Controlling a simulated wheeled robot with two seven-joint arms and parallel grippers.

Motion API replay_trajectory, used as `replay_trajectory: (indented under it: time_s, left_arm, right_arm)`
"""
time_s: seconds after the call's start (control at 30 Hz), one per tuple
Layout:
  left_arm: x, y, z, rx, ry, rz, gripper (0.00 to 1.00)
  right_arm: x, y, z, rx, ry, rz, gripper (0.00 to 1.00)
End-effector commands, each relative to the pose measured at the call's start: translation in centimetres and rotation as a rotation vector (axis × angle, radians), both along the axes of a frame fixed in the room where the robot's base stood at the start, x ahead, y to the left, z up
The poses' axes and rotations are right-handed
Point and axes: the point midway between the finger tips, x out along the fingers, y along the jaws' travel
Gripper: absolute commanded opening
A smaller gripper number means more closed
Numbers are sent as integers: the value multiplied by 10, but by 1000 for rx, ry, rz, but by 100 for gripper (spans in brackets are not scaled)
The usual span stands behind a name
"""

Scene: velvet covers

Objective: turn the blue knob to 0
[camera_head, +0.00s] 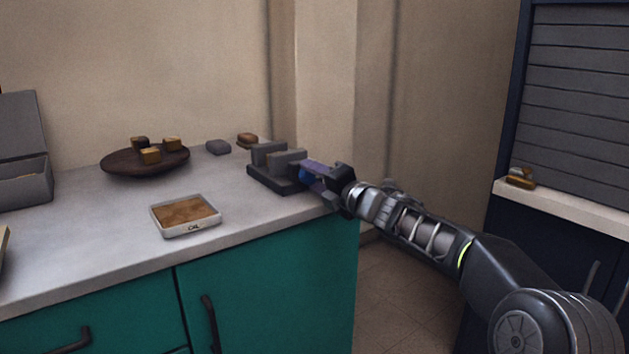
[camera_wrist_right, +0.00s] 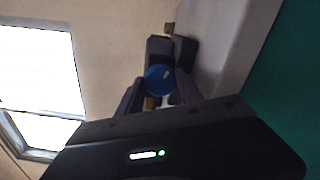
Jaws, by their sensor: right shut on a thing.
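The blue knob (camera_wrist_right: 158,77) sits on the side of a dark grey device with upright blocks (camera_head: 275,165) at the right end of the counter. In the head view only a small bit of the knob (camera_head: 304,176) shows behind my right gripper (camera_head: 312,174). My right gripper reaches in from the right and is shut on the knob. In the right wrist view its two fingers (camera_wrist_right: 158,92) stand on either side of the knob, and a short pale mark shows on the knob's face. My left gripper is not in view.
A grey open box (camera_head: 28,188) stands at the left.

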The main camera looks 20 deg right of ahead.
Motion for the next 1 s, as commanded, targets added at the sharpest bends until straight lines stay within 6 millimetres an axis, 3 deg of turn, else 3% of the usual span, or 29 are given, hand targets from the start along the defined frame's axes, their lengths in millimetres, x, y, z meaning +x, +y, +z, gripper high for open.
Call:
replay_trajectory:
  time_s: [0.43, 0.47, 0.7, 1.0]
  left_arm:
    - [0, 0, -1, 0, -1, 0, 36]
    - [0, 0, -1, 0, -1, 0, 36]
    - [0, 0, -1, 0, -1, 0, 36]
    - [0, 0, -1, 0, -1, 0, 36]
  right_arm:
    - [0, 0, -2, -14, -2, 1, 3]
    - [0, 0, -2, -14, -2, 1, 45]
    - [0, 0, -1, -13, -3, 0, 64]
    - [-1, -1, -1, -13, -3, -1, 65]
